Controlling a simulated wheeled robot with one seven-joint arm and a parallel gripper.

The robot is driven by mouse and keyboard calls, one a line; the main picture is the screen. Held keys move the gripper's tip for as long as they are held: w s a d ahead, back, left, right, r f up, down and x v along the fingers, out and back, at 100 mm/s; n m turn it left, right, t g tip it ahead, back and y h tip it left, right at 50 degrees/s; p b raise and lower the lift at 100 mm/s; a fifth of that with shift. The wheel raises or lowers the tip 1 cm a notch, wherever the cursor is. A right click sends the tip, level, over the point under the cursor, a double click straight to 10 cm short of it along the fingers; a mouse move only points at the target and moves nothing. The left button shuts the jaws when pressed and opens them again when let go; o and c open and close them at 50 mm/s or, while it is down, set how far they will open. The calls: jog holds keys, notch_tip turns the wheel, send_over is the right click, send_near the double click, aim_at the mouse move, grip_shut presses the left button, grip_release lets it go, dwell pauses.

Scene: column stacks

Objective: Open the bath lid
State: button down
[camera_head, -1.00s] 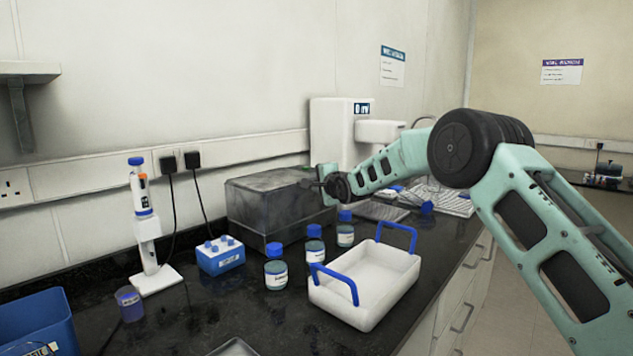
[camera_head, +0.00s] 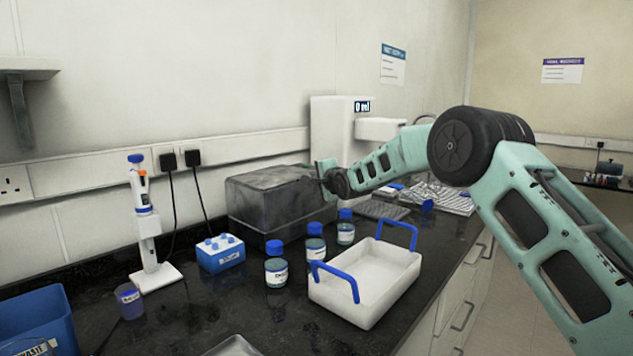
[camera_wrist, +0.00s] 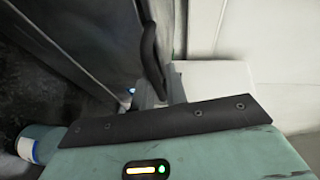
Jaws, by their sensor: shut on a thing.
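The bath is a dark grey box (camera_head: 270,215) against the wall on the black worktop. Its smoky grey lid (camera_head: 268,177) lies over the top and looks closed. My gripper (camera_head: 314,180) is at the upper right end of the bath. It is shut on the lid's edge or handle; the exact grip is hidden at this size. In the wrist view one black finger (camera_wrist: 152,62) stands beside the grey lid surface (camera_wrist: 85,35), and the held part is mostly hidden behind my gripper's body.
Several blue-capped bottles (camera_head: 276,270) stand just in front of the bath. A white tray with blue handles (camera_head: 352,306) is at their right. A blue tube rack (camera_head: 220,258) and a pipette stand (camera_head: 155,280) are at the left. A white dispenser (camera_head: 335,135) is behind my gripper.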

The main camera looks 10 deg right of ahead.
jog(key=shift+s+r+n+t+b, duration=0.1)
jog(key=shift+r+n+t+b, duration=0.2)
jog(key=shift+r+n+b, duration=0.5)
jog(key=r+n+b, duration=0.1)
jog(key=r, duration=0.1)
jog(key=s+a+r+n+t+b, duration=0.1)
jog(key=r+b, duration=0.1)
jog(key=a+r+n+b, duration=0.1)
jog(key=r+b, duration=0.1)
jog(key=shift+s+r+t, duration=0.2)
jog(key=shift+t, duration=0.2)
jog(key=s+a+r+n+t+y+b, duration=0.1)
jog(key=s+a+r+n+y+b, duration=0.2)
jog(key=a+n, duration=0.4)
jog(key=s+a+r+n+t+y+b, duration=0.1)
jog(key=s+a+r+n+y+b, duration=0.2)
jog(key=s+a+r+n+b, duration=0.2)
jog(key=shift+s+a+r+n+y+b, duration=0.35)
jog(key=shift+s+a+n+b, duration=0.55)
jog(key=shift+n+b, duration=1.05)
jog(key=shift+f+n, duration=0.1)
jog(key=shift+n, duration=0.15)
jog(key=c, duration=1.5)
grip_release()
jog(key=shift+s, duration=0.1)
jog(key=shift+c, duration=0.2)
